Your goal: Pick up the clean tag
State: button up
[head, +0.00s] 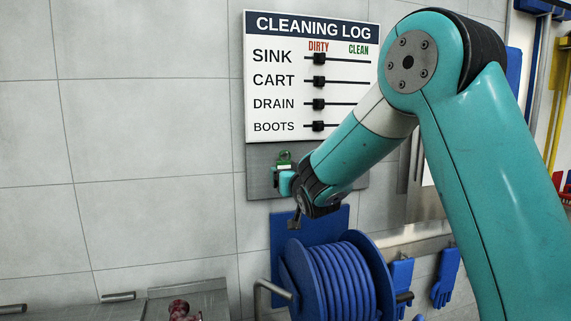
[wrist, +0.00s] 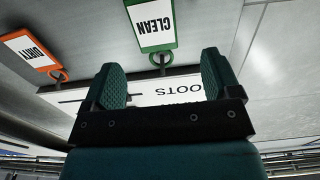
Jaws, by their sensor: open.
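The clean tag (wrist: 154,22) is a white tag with a green frame and the word CLEAN, upside down in the wrist view. Its green ring (wrist: 161,60) hangs at a dark peg. In the head view the green tag (head: 284,158) shows small, by the grey panel under the cleaning log. My gripper (wrist: 160,88) is open, with two teal ribbed fingers spread apart and nothing between them. The tag appears beyond the fingertips, roughly in line with the gap. In the head view my gripper (head: 287,182) is right beside the tag and partly hides the area there.
An orange-framed dirty tag (wrist: 28,52) hangs beside the clean tag. The cleaning log board (head: 312,75) is above on the tiled wall. A blue hose reel (head: 335,280) sits just below my gripper, with blue gloves (head: 445,280) to its right. The wall to the left is clear.

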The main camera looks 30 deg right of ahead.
aim_at(285, 167)
jog(key=w+p, duration=0.1)
jog(key=w, duration=0.1)
jog(key=w+d+p, duration=0.1)
jog(key=w+p, duration=0.1)
jog(key=w, duration=0.1)
jog(key=shift+w+d+f+p, duration=0.1)
jog(key=shift+w+d+p, duration=0.2)
jog(key=shift+w+p, duration=0.05)
jog(key=c, duration=1)
